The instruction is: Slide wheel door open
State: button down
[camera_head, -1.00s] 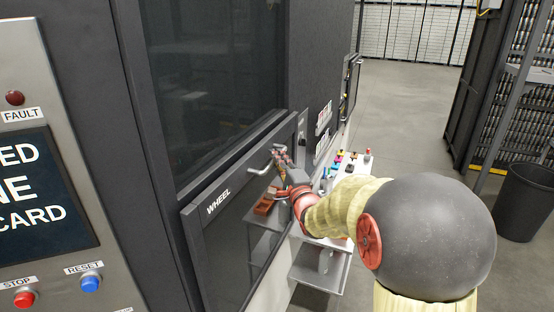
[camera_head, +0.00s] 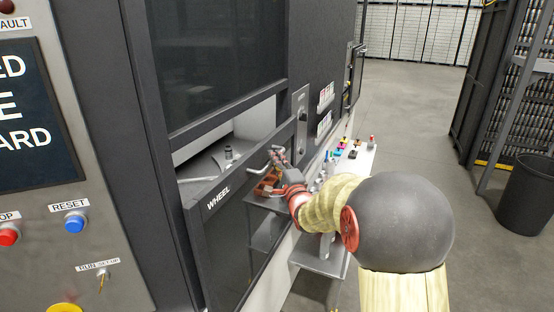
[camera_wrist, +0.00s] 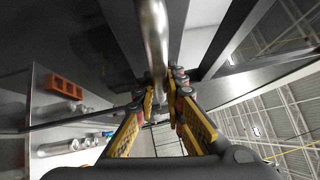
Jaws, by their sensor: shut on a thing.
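The wheel door (camera_head: 228,240) is a dark framed panel with a window and the label "WHEEL", at the centre left in the head view. A gap shows above its top edge, with pale machine parts (camera_head: 215,158) inside. My gripper (camera_head: 280,160) is shut on the door's metal handle (camera_head: 262,152) near the door's upper right. In the wrist view the handle (camera_wrist: 154,40) runs down between the two yellow-padded fingers of my gripper (camera_wrist: 165,90). My gripper and wrist hide part of the handle and door in the head view.
A control panel with a blue reset button (camera_head: 75,223) stands at the left. A side shelf (camera_head: 352,160) with small coloured items is beyond my arm. A black bin (camera_head: 527,195) and a rack stand at the right. The floor between is clear.

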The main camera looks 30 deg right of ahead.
notch_tip(320, 180, down, 42)
jog(key=b, duration=2.8)
jog(key=c, duration=2)
grip_release()
jog(key=shift+o, duration=0.8)
jog(key=shift+r, duration=0.1)
jog(key=shift+s, duration=0.1)
jog(key=s+a+f, duration=0.1)
jog(key=s, duration=1)
jog(key=shift+s+a+f, duration=0.3)
jog(key=shift+f, duration=0.05)
